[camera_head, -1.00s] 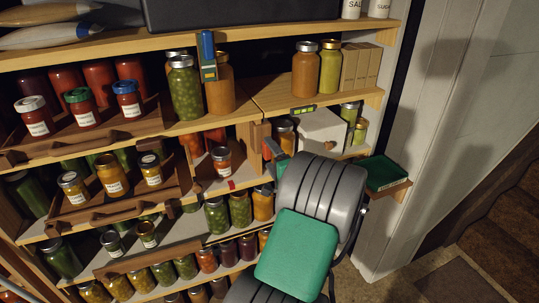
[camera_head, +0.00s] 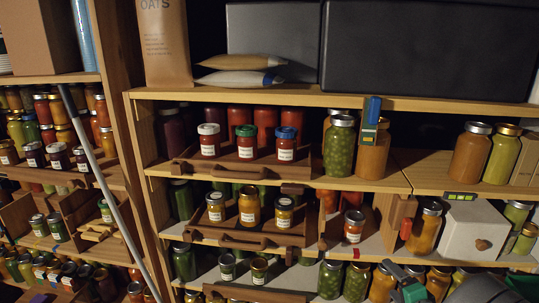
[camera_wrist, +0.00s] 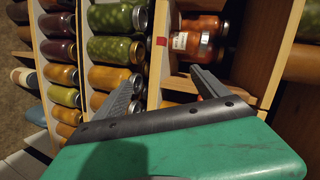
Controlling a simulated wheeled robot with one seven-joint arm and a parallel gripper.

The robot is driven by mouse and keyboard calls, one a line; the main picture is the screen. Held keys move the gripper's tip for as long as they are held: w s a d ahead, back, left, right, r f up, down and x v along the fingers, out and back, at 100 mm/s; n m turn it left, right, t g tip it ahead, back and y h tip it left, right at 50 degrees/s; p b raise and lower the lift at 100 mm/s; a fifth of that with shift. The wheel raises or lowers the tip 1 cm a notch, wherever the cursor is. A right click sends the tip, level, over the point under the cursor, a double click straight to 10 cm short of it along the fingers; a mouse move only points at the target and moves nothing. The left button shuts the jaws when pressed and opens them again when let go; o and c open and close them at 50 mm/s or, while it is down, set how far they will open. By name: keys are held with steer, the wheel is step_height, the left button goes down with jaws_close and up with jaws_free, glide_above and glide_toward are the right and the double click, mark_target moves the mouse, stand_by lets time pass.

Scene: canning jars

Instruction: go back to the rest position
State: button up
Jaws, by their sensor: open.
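My gripper (camera_wrist: 163,90) shows in the wrist view with its two dark fingers spread apart and nothing between them. Its fingers point at the jar shelves. In the head view part of my gripper (camera_head: 402,281) shows at the bottom edge, in front of the lower shelf; the rest of my arm is mostly cut off by the frame. A jar with a red-orange filling and a white label (camera_wrist: 182,41) lies ahead of the fingers in the wrist view, apart from them. It appears to be the small labelled jar (camera_head: 353,226) on the middle shelf in the head view.
Jars of green pickles (camera_head: 339,150) and other preserves crowd the shelves close to my gripper. A white box (camera_head: 470,232) stands on the right. A grey pole (camera_head: 100,180) leans at the left. A wooden upright (camera_wrist: 165,45) runs near the fingers.

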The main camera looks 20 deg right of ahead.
steer(key=s+a+f+n+g+y, duration=0.2)
steer(key=s+a+f+g+y, duration=0.4)
steer(key=f, duration=0.6)
steer(key=s+a+n+g, duration=0.3)
steer(key=s+a+g, duration=0.2)
steer(key=s+a, duration=0.45)
steer(key=w+a+r+n+g+h+p, duration=0.1)
steer(key=w+a+r+n+h+p, duration=0.1)
steer(key=w+a+r+n, duration=1)
steer(key=w+a+r+n+t, duration=0.1)
steer(key=w+a+r, duration=0.2)
steer(key=a+r, duration=0.3)
steer(key=a, duration=0.4)
steer(key=shift+w+a+n+t, duration=0.2)
steer(key=shift+a+n+t, duration=0.1)
steer(key=shift+a, duration=0.1)
